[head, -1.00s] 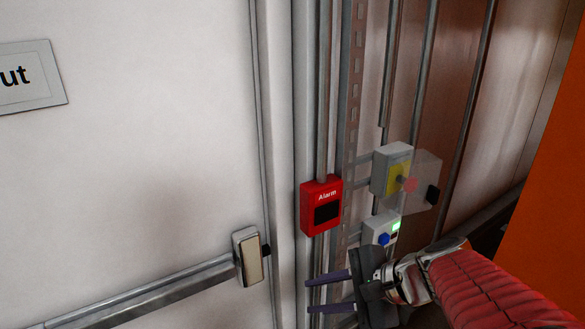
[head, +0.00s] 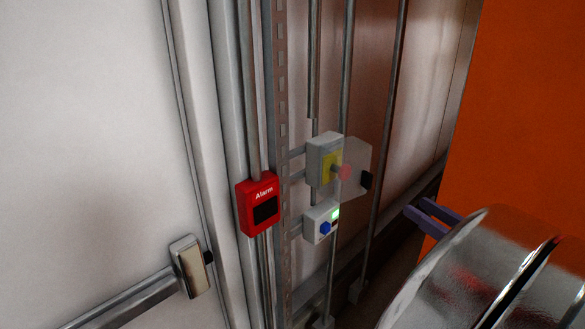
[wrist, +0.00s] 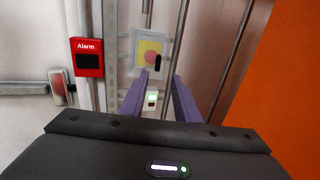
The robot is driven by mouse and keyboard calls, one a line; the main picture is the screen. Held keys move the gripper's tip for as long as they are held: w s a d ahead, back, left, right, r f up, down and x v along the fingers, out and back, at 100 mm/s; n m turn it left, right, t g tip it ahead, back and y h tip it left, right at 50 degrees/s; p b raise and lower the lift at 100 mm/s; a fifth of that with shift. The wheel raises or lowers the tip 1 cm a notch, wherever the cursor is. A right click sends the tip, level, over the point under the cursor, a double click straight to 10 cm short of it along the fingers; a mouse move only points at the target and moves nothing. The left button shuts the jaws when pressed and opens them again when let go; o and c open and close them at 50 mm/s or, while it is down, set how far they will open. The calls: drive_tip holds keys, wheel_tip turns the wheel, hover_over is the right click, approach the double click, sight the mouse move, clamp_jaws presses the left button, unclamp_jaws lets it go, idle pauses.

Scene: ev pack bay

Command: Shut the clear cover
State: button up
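The clear cover (head: 357,153) stands swung open to the right of a grey box (head: 324,150), with a black tab (head: 367,180) at its outer edge. The box has a yellow face and a red push button (head: 343,173). My gripper (head: 416,206) is to the right of the cover, apart from it in the head view, its purple fingers pointing left; my arm hides most of its body. In the wrist view, the fingers of my gripper (wrist: 160,76) are spread and empty, with the box and the black tab (wrist: 158,62) ahead beyond the tips.
A small box with a blue button and green light (head: 321,223) sits just below. A red alarm box (head: 258,204) is to the left, beside a white door with a push bar (head: 130,298). Vertical pipes run behind. An orange panel (head: 520,110) stands at right.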

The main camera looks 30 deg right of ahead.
sight(371, 179)
idle(0.3)
drive_tip(key=shift+w+a, duration=0.15)
drive_tip(key=shift+w, duration=2.15)
drive_tip(key=shift+w+a, duration=0.2)
drive_tip(key=shift+w, duration=2.05)
drive_tip(key=shift+w+a, duration=0.15)
drive_tip(key=shift+w, duration=2.15)
clamp_jaws()
